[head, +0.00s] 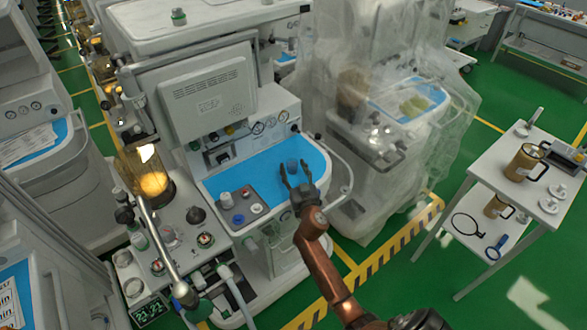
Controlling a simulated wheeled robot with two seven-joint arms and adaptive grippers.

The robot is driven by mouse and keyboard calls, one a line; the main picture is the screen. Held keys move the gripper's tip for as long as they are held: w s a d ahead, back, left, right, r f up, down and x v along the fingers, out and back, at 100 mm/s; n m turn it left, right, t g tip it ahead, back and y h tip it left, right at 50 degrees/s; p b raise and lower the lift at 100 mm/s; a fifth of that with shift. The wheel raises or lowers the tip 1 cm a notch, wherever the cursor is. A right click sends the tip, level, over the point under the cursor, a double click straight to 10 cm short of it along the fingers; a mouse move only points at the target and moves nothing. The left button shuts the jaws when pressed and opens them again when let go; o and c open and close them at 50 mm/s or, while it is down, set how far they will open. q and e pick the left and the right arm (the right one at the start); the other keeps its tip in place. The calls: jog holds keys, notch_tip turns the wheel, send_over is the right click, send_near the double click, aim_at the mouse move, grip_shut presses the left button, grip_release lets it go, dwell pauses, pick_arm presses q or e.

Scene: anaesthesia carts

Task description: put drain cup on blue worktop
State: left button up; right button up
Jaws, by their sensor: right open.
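The drain cup looks like a small translucent blue cup (292,165) in the head view. It appears upright on the blue worktop (250,175) of the middle anaesthesia cart, toward the worktop's right half. My right gripper (295,172) is open, with its fingers pointing away from me. In the picture the cup shows between or just beyond the two fingertips. I cannot tell whether either finger touches it. My left gripper is not in view.
White and dark caps (257,208) sit left of my right gripper. A curved rail (345,165) borders the worktop's right side. A plastic-covered cart (375,120) stands behind right. A white side table (500,170) holds brass mugs. A glass canister (148,178) stands left.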

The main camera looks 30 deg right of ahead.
jog(key=shift+r, duration=0.2)
jog(key=p+v, duration=0.1)
jog(key=v, duration=1.1)
jog(key=shift+r+p, duration=0.1)
jog(key=shift+p, duration=0.2)
